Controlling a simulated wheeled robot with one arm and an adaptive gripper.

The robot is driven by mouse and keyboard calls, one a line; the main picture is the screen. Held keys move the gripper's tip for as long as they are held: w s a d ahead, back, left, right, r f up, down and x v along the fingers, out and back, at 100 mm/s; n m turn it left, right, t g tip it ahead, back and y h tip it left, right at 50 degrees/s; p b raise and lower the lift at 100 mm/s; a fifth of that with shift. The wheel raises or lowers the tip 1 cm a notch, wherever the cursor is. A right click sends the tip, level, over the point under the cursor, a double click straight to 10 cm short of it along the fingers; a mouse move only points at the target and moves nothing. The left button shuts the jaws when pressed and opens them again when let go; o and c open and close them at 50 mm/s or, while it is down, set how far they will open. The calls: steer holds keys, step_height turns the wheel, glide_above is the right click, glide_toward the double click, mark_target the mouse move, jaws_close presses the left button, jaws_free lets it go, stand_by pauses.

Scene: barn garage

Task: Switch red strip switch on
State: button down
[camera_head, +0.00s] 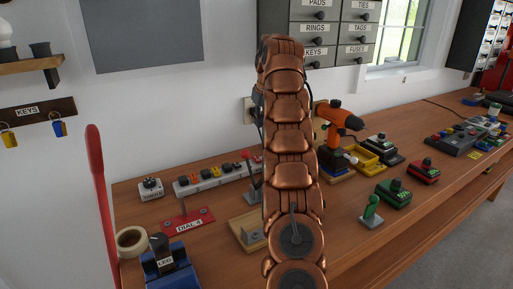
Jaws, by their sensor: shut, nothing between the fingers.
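A white power strip (202,184) lies on the wooden bench left of my arm. It carries dark parts and several small coloured switches, with red and orange among them. They are too small to tell which are on or off. My copper arm rises through the middle of the camera_head view and covers the bench behind it, perhaps also the strip's right end. My gripper cannot be made out; the arm seems to hide it.
A blue lever box (170,268) stands nearer. An orange drill (338,118) and several boxes crowd the right. A tall red bar (101,190) stands left.

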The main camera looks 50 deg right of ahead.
steer(key=b+x, duration=0.3)
steer(key=x, duration=0.2)
glide_above(255, 157)
steer(key=f, duration=0.5)
steer(key=shift+s+f, duration=0.1)
steer(key=shift+s, duration=0.25)
steer(key=shift+f, duration=1.8)
